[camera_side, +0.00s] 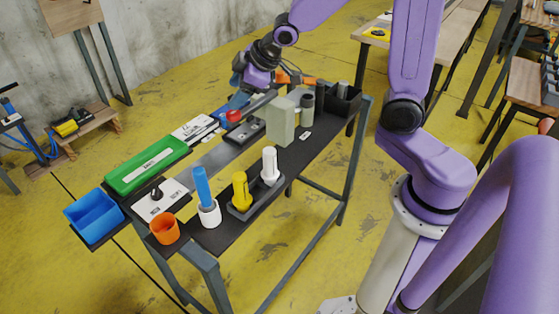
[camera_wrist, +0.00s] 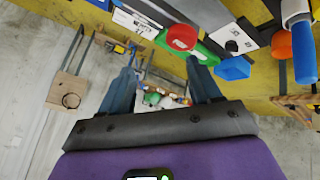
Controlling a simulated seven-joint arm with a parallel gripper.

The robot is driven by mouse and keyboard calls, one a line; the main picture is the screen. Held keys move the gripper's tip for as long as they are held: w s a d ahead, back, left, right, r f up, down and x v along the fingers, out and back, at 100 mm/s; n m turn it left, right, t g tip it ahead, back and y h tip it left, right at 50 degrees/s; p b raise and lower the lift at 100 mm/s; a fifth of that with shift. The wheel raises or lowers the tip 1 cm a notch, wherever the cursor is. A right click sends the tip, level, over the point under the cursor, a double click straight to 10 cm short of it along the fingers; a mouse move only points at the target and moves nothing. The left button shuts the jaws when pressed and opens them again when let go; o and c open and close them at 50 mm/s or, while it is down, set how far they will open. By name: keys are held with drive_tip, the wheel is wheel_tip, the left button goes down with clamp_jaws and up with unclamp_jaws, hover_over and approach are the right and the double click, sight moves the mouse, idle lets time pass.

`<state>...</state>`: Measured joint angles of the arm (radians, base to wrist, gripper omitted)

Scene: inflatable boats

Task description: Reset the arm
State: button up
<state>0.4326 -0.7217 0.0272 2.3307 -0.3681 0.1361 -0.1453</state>
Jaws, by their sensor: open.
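My gripper (camera_side: 238,86) is above the far end of the narrow black workbench (camera_side: 222,160) in the side view. In the wrist view my gripper (camera_wrist: 162,74) shows two dark blue fingers spread apart, with nothing between them. The wrist view looks past the bench toward the floor and wall. In the side view the fingertips are small and partly dark against the wall.
The bench holds a green tray (camera_side: 146,166), a blue bin (camera_side: 94,216), an orange cup (camera_side: 164,229), a blue cylinder (camera_side: 202,186) in a white cup, yellow and white bottles, a grey-green block (camera_side: 280,121) and a red round knob (camera_side: 233,115).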

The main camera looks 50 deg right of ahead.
drive_tip(key=s+a+f+n+g+h, duration=0.1)
drive_tip(key=s+n+g, duration=0.2)
drive_tip(key=s, duration=2.8)
drive_tip(key=g, duration=0.4)
drive_tip(key=shift+a+n, duration=0.25)
drive_tip(key=shift+n, duration=0.05)
